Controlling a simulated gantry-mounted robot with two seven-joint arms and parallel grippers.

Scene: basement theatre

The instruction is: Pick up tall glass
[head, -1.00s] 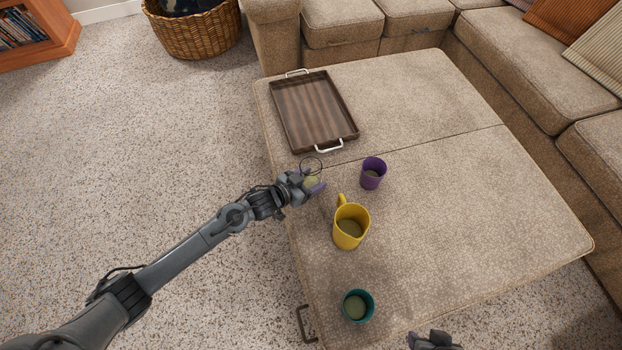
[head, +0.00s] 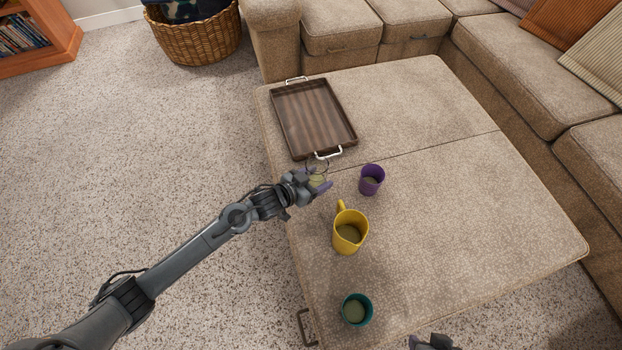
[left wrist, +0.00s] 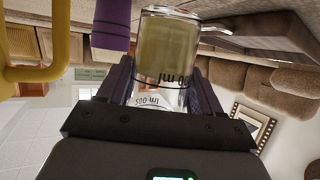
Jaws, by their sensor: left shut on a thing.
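The tall glass (head: 317,168) is clear, with a yellowish-green content and printed "ml" markings. It also shows in the left wrist view (left wrist: 168,45), between my dark fingers. My left gripper (head: 319,186) is shut on the glass, beside the table's left edge area and just below the tray's near handle. Whether the glass's base touches the table is hidden. My right gripper (head: 432,343) is only partly in view at the bottom edge, and its jaws cannot be made out.
A wooden tray (head: 350,137) with metal handles lies empty at the table's (head: 450,170) far left. A purple cup (head: 371,180), a yellow mug (head: 350,232) and a teal cup (head: 357,310) stand nearer. The table's right half is clear. A sofa (head: 520,80) borders it.

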